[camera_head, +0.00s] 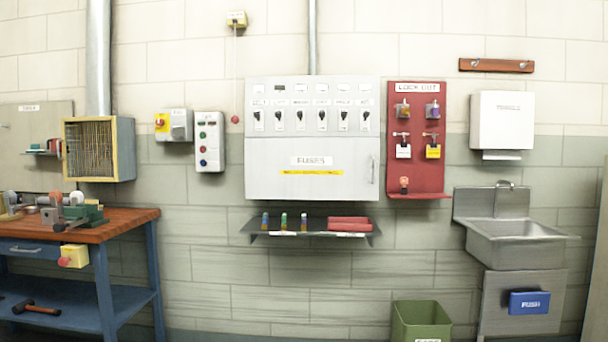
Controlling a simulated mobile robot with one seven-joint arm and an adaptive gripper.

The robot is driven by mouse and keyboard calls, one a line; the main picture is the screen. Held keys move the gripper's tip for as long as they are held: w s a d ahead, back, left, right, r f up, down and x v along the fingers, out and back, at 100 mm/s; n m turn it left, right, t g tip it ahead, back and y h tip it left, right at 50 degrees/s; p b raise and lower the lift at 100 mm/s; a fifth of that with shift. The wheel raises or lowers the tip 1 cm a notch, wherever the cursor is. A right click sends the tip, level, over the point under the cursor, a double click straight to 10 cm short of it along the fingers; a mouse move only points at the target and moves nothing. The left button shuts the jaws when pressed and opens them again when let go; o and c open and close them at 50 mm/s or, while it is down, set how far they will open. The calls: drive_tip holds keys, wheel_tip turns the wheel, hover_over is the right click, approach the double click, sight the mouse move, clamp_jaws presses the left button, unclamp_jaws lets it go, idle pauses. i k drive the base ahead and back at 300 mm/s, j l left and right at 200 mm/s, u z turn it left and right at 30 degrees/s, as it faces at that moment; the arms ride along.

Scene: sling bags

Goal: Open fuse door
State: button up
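The fuse door (311,184) is the lower panel of a grey wall cabinet, with a "FUSES" label and a yellow strip on it. It looks shut. A slim upright handle (373,171) is at its right edge. The upper part of the cabinet (312,97) carries a row of several switches with small labels above them. My gripper and arm are not in view.
A red lockout board (418,180) hangs close on the right. A sink (515,240) and green bin (420,322) are at right, a workbench (110,228) at left.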

sight(276, 168)
drive_tip(key=i+l+z, duration=0.25)
drive_tip(key=i, duration=1.1)
drive_tip(key=i+z, duration=0.3)
drive_tip(key=i, duration=1.1)
